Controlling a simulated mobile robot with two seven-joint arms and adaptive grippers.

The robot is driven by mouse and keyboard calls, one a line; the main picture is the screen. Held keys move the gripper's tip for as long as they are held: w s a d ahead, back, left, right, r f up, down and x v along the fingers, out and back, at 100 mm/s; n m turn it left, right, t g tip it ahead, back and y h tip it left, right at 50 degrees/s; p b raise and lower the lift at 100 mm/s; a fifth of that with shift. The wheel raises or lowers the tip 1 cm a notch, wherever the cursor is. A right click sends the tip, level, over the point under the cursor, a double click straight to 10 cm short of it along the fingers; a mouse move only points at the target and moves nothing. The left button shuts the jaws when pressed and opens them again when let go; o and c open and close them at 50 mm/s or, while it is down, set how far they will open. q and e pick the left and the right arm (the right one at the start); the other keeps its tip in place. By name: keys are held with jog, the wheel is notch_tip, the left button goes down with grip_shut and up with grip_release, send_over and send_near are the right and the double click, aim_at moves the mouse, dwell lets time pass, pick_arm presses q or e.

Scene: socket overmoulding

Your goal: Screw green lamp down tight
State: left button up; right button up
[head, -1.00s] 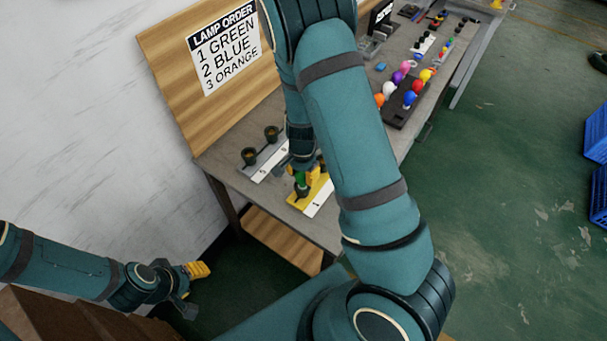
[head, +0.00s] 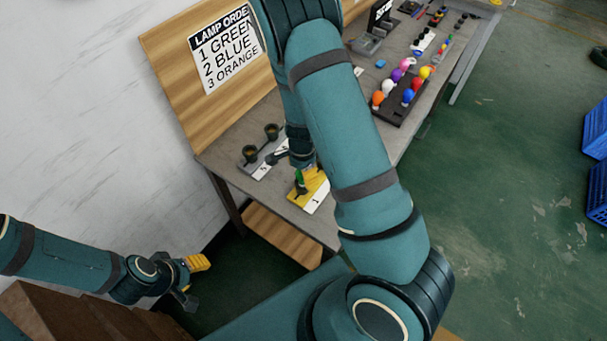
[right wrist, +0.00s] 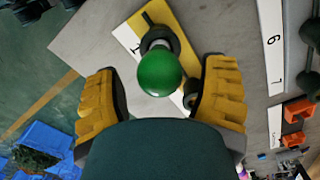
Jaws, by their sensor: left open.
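The green lamp (right wrist: 160,72) stands in a dark socket (right wrist: 158,40) on the yellow plate marked 1 (right wrist: 178,20). In the head view the green lamp (head: 299,177) is partly covered by my right gripper (head: 308,178). In the right wrist view my right gripper (right wrist: 161,78) is open, with one yellow finger on each side of the lamp and gaps between them and the bulb. How far the lamp is screwed in cannot be told. My left gripper (head: 199,282) is open and empty, low at the left, away from the table.
A grey plate with two empty dark sockets (head: 249,153) is beside the yellow plate. A dark tray (head: 391,115) of coloured lamps stands farther along the table. The lamp order sign (head: 225,50) is on the wooden backboard. Blue crates (head: 597,135) are at the right.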

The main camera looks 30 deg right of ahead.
dwell(0.4)
jog(key=n, duration=0.5)
jog(key=shift+b, duration=0.35)
jog(key=n+b, duration=0.1)
jog(key=n, duration=0.5)
jog(key=shift+n, duration=0.3)
jog(key=n+b, duration=0.1)
jog(key=n, duration=0.4)
jog(key=shift+n, duration=0.4)
jog(key=n, duration=0.5)
jog(key=shift+n+b, duration=0.3)
jog(key=shift+b, duration=0.05)
